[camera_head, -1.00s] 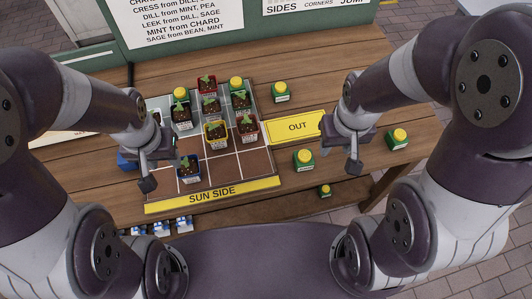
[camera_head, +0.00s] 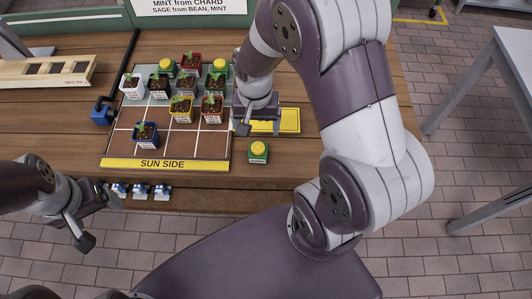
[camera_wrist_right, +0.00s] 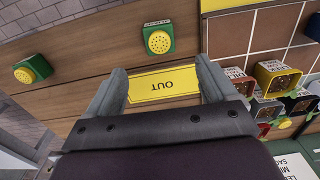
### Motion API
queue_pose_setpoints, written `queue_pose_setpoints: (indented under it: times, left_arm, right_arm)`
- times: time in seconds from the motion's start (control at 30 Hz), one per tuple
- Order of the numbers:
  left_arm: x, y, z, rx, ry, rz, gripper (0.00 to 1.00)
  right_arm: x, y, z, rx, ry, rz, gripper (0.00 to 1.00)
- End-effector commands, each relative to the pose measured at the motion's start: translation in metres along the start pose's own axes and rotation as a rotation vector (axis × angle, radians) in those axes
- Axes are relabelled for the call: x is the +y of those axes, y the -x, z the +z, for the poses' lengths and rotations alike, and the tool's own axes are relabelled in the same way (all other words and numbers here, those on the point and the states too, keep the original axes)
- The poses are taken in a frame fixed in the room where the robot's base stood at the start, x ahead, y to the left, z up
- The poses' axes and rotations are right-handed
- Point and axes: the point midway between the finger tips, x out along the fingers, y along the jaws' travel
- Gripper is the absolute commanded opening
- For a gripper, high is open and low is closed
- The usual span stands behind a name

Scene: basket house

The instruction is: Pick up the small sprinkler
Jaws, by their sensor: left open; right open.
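I cannot tell for sure which thing is the small sprinkler. A green block with a dotted yellow round top (camera_head: 258,150) stands on the table right of the planting grid. It also shows in the right wrist view (camera_wrist_right: 159,39), and a second such block (camera_wrist_right: 33,69) stands further left there. Several small blue-and-white pieces (camera_head: 140,191) sit in a row on the ledge below the table front. My left gripper (camera_head: 96,218) is open and empty beside the left end of that row. My right gripper (camera_head: 246,122) is open and empty over the yellow OUT plate (camera_wrist_right: 165,84).
The planting grid (camera_head: 185,143) holds several potted seedlings and similar green blocks at its back edge. A dark blue piece (camera_head: 102,111) is at its left. A wooden tray (camera_head: 40,73) lies at far left. A grey table (camera_head: 505,75) stands at right.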

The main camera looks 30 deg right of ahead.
Motion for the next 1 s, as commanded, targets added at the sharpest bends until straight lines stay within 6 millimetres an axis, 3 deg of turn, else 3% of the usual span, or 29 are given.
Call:
queue_pose_setpoints:
  times: [0.2, 0.43, 0.6, 0.9, 0.97, 1.0]
  left_arm:
    - [0.0, -0.002, 0.0, 0.0, 0.0, 0.0, 0.85]
    - [0.0, -0.002, 0.0, 0.0, 0.0, 0.0, 0.85]
    - [0.0, -0.001, 0.0, 0.0, 0.0, 0.0, 0.85]
    - [0.0, -0.001, 0.0, 0.0, 0.0, 0.0, 0.85]
    - [0.0, -0.001, 0.0, 0.0, 0.0, 0.0, 0.85]
    - [0.0, -0.001, 0.0, 0.0, 0.0, 0.0, 0.85]
  right_arm:
    - [0.002, -0.052, 0.001, -0.01, -0.023, 0.006, 0.85]
    - [0.002, -0.082, 0.0, -0.008, -0.021, 0.005, 0.85]
    - [0.003, -0.115, 0.0, -0.009, -0.019, 0.005, 0.85]
    - [0.003, -0.124, -0.001, -0.005, -0.019, 0.003, 0.85]
    - [0.003, -0.124, -0.001, -0.005, -0.019, 0.003, 0.69]
    - [0.003, -0.124, -0.001, -0.005, -0.019, 0.003, 0.56]
